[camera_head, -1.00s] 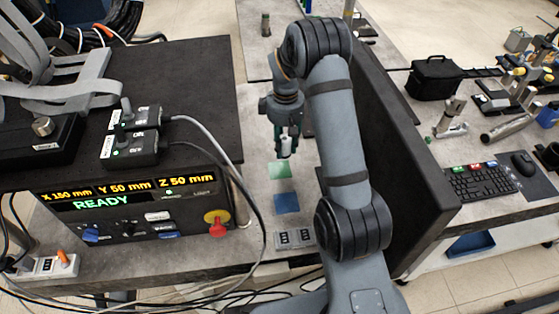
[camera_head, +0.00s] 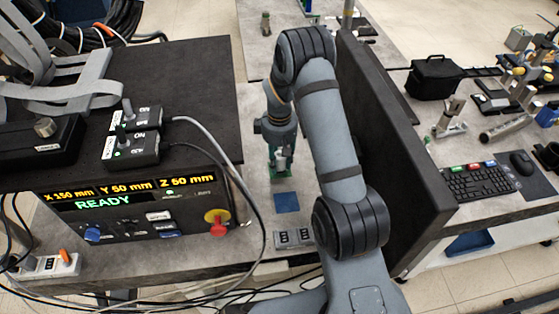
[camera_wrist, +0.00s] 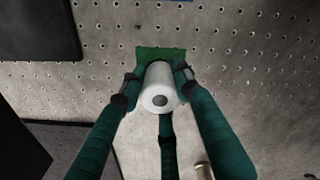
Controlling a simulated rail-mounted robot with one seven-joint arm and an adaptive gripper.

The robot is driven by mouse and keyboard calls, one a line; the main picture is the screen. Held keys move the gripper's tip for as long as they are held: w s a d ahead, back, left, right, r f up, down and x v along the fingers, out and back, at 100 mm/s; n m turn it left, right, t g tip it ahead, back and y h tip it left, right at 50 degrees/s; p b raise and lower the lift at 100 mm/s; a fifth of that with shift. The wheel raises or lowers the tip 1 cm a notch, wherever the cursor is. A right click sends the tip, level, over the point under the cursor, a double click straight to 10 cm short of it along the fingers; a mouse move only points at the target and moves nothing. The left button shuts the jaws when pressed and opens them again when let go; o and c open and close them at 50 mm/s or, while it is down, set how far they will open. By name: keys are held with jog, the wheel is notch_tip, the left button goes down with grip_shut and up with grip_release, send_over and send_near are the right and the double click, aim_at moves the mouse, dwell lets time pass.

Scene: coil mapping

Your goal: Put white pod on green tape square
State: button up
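The white pod (camera_wrist: 159,88) is a short white cylinder with a dark hole in its near end, between the green fingers of my gripper (camera_wrist: 158,80) in the wrist view. The fingers are closed around it. The green tape square (camera_wrist: 150,52) shows just beyond the pod in the wrist view, partly covered by it. I cannot tell whether the pod touches the square.
A blue tape square (camera_head: 287,202) lies in front of my gripper. The control box (camera_head: 140,208) with its READY display stands to the left, with cables beside it. A black upright panel (camera_head: 400,170) stands to the right of my arm.

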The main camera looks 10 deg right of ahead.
aim_at(280, 155)
jog(key=o, duration=0.4)
jog(key=shift+o, duration=0.2)
jog(key=shift+r, duration=0.15)
notch_tip(280, 155, up, 12)
jog(key=shift+r+b, duration=0.1)
jog(key=shift+b, duration=0.45)
